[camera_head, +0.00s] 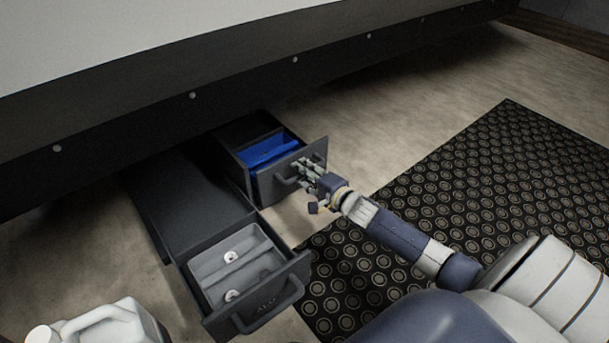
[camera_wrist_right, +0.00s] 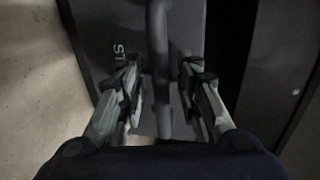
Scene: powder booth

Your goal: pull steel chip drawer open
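The steel chip drawer (camera_head: 265,189) is the far, dark drawer in the head view. It stands partly open and shows a blue inside (camera_head: 268,150). Its front carries "ST" lettering (camera_wrist_right: 118,50) in the right wrist view; the rest is hidden by a finger. My right gripper (camera_head: 305,169) is at the drawer's front. In the wrist view its two fingers stand on either side of the bar handle (camera_wrist_right: 158,45), with small gaps visible, so it looks open around the handle. My left gripper is not in view.
A second drawer (camera_head: 255,313), marked "ALU", stands open nearer to me, with a grey tray and two small white round items. A white jug (camera_head: 115,325) stands at lower left. A dark patterned mat (camera_head: 450,190) lies on the floor at right. The large dark-edged booth (camera_head: 240,85) overhangs behind.

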